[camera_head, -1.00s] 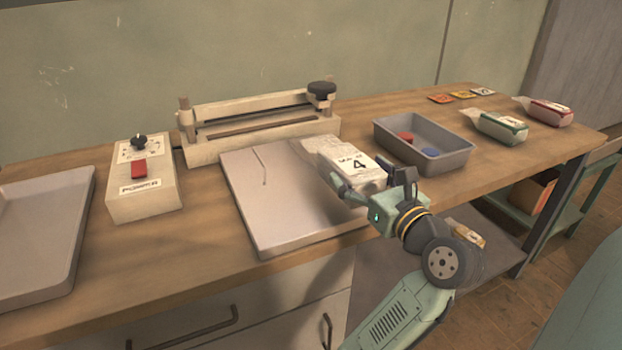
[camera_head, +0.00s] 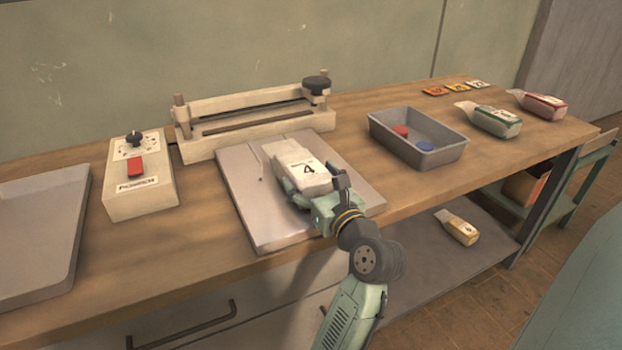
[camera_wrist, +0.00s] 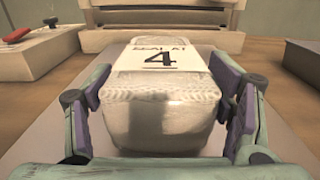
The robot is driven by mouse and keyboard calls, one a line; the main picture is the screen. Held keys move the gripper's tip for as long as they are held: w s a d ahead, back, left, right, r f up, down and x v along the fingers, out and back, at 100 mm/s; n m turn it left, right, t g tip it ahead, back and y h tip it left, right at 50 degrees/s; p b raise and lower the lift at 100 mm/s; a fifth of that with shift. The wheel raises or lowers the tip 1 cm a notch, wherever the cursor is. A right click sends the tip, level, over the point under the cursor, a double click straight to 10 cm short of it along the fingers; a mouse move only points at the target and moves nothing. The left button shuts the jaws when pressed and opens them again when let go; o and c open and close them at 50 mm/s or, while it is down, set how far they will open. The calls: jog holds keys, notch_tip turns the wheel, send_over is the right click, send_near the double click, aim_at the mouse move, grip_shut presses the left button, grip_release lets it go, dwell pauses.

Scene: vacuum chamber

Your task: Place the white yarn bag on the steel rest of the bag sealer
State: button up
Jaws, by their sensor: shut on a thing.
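The white yarn bag (camera_head: 300,163) carries a label with a black 4. My gripper (camera_head: 312,192) is shut on it, and in the wrist view the fingers press both sides of the bag (camera_wrist: 160,105). The bag is over the steel rest (camera_head: 261,224), a flat grey plate in front of the bag sealer (camera_head: 254,118). I cannot tell whether the bag touches the plate. The sealer's long bar and black knob stand behind the plate; the sealer also shows at the top of the wrist view (camera_wrist: 160,14).
A power box (camera_head: 138,185) with a red switch stands left of the rest, beside a grey tray (camera_head: 35,235). Green (camera_head: 492,120) and red (camera_head: 540,104) labelled bags lie farther right. A yellow-labelled bag (camera_head: 458,228) lies on the lower shelf.

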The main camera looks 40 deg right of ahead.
jog(key=shift+f, duration=0.1)
jog(key=o, duration=1.5)
jog(key=b+v, duration=0.2)
jog(key=v, duration=1)
